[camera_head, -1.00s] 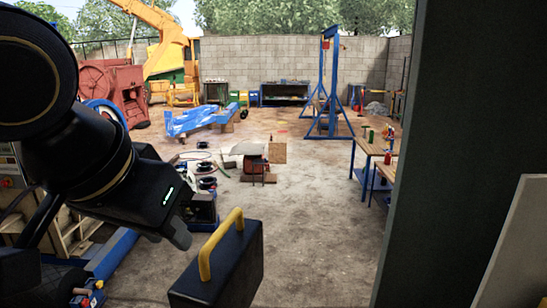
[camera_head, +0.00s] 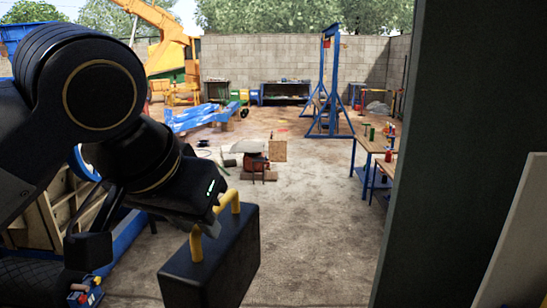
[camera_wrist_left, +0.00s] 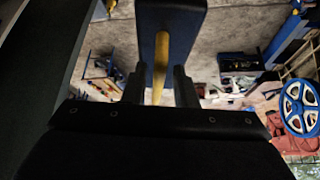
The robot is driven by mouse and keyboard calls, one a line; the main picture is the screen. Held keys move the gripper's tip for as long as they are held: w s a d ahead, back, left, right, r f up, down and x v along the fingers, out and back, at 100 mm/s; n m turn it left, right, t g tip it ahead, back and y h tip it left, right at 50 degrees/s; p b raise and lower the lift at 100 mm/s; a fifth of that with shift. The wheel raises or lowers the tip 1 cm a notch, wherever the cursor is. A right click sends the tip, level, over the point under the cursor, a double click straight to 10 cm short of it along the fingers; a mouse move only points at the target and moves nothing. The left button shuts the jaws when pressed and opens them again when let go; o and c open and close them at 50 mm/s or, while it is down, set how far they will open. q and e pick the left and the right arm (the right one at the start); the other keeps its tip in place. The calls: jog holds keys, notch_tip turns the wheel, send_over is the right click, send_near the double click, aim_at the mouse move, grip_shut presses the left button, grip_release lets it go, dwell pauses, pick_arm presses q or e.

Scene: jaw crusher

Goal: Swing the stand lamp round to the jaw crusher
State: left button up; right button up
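A dark box-shaped lamp head (camera_head: 222,262) with a yellow handle (camera_head: 229,203) stands low in front of me in the head view; its stand is not seen. My left gripper (camera_head: 205,215) is at the handle. In the left wrist view, the gripper's two fingers (camera_wrist_left: 159,85) are apart, one on each side of the yellow handle (camera_wrist_left: 160,65), with a gap showing. The red machine with a blue spoked wheel, likely the jaw crusher (camera_wrist_left: 295,142), shows at the lower right of the wrist view. My arm hides it in the head view. My right gripper is not seen.
A dark upright panel (camera_head: 450,130) closes off the right side. A workbench (camera_head: 374,145) and a blue frame (camera_head: 329,90) stand farther back. A red object with boards (camera_head: 256,163) lies mid-yard. The concrete floor (camera_head: 310,230) beyond the lamp is clear.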

pick_arm(q)
jog(key=shift+w+f, duration=0.15)
jog(key=shift+f, duration=0.05)
dwell(0.3)
jog(key=shift+w+a+m+g+h, duration=0.1)
jog(key=shift+a+m+g+h, duration=0.15)
jog(key=shift+m, duration=0.35)
jog(key=shift+w+a+m+g+h, duration=0.1)
jog(key=shift+a+m+g+h, duration=0.1)
jog(key=shift+m+h, duration=0.3)
jog(key=shift+w+a+m, duration=0.15)
jog(key=shift+a+m, duration=0.15)
jog(key=shift+m, duration=0.4)
jog(key=shift+w+a+m+g+h, duration=0.15)
jog(key=shift+a+m+g+h, duration=0.1)
jog(key=shift+m+h, duration=0.3)
